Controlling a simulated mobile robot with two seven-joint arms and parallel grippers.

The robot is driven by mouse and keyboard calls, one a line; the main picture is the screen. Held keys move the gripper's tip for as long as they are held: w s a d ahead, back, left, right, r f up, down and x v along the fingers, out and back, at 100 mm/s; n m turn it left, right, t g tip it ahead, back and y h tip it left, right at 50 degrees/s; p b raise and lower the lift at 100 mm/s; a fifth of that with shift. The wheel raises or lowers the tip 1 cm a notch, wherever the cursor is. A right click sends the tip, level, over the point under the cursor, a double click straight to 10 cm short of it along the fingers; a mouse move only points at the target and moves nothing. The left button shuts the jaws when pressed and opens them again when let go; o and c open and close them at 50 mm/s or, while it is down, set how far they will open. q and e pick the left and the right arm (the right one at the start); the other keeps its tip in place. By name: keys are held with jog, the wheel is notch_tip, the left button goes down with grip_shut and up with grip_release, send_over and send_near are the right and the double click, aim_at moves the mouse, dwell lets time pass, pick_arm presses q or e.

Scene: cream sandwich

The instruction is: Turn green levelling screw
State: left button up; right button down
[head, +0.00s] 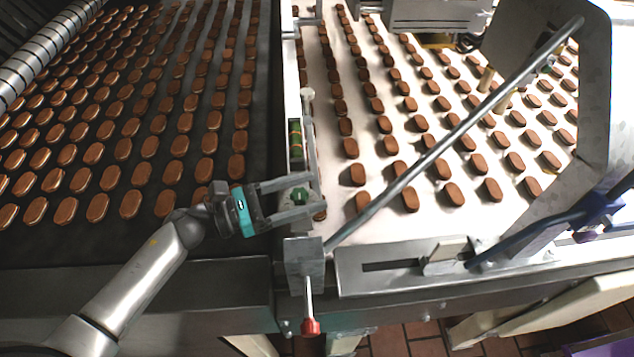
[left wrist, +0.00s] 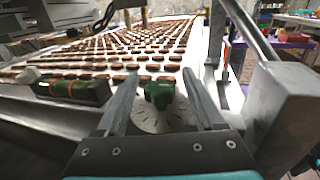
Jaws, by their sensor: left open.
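The green levelling screw (head: 299,196) sits on a round grey dial at the near end of the rail between the two conveyors. In the left wrist view the green knob (left wrist: 159,95) stands above the marked dial (left wrist: 160,118). My left gripper (head: 300,195) comes in from the left, open, with one finger on each side of the knob. In the left wrist view a gap shows between each finger and the knob. My right gripper shows in neither view.
A dark conveyor (head: 262,130) with rows of brown biscuits lies left, a white conveyor (head: 325,130) right. A diagonal metal bar (head: 450,135) crosses the white belt. A grey block (head: 304,256) and red-tipped lever (head: 310,326) stand just nearer. A spirit level (head: 296,140) lies beyond the knob.

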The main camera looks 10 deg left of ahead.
pick_arm(q)
jog(key=shift+x, duration=1.3)
grip_shut()
